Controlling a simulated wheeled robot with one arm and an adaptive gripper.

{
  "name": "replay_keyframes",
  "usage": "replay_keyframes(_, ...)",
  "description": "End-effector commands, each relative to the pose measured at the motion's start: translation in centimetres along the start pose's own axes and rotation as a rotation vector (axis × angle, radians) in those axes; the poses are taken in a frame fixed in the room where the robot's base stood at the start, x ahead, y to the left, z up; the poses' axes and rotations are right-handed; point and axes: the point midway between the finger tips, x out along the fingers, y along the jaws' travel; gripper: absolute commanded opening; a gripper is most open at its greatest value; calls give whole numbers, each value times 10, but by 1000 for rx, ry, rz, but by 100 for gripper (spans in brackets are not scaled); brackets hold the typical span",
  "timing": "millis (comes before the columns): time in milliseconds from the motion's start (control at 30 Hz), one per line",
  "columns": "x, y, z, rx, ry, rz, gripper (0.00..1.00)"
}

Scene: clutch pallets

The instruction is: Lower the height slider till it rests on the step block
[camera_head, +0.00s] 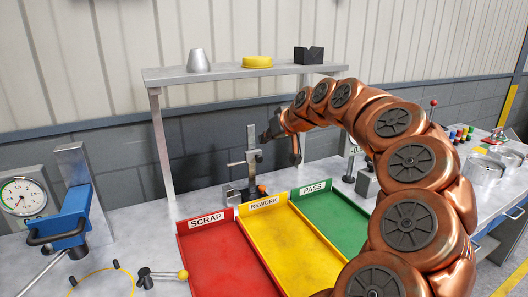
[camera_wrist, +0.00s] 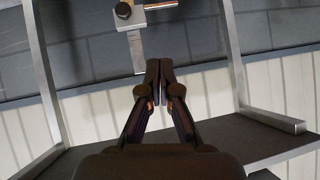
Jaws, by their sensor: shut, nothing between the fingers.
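The height gauge has an upright grey column (camera_head: 251,136), standing behind the trays in the head view. Its slider (camera_head: 253,157) sits partway up the column, with an arm reaching left, clear above the dark low shape at the foot. I cannot clearly pick out the step block there. My gripper (camera_head: 264,138) is just right of the column's upper part. Its fingertips (camera_wrist: 160,64) are together and empty in the wrist view.
Red (camera_head: 213,260), yellow (camera_head: 284,249) and green (camera_head: 334,222) trays lie in front of the gauge. A shelf (camera_head: 226,72) stands over it, carrying a cone, a yellow disc and a dark V-block. A blue fixture (camera_head: 75,218) and dial (camera_head: 22,197) stand left.

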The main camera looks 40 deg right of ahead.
Motion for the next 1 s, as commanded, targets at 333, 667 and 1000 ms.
replay_keyframes(333, 3, 56, -7, 44, 53, 67, 0)
replay_keyframes(667, 52, 57, -10, 44, 49, 64, 0)
replay_keyframes(1000, 94, 60, -12, 42, 49, 65, 0)
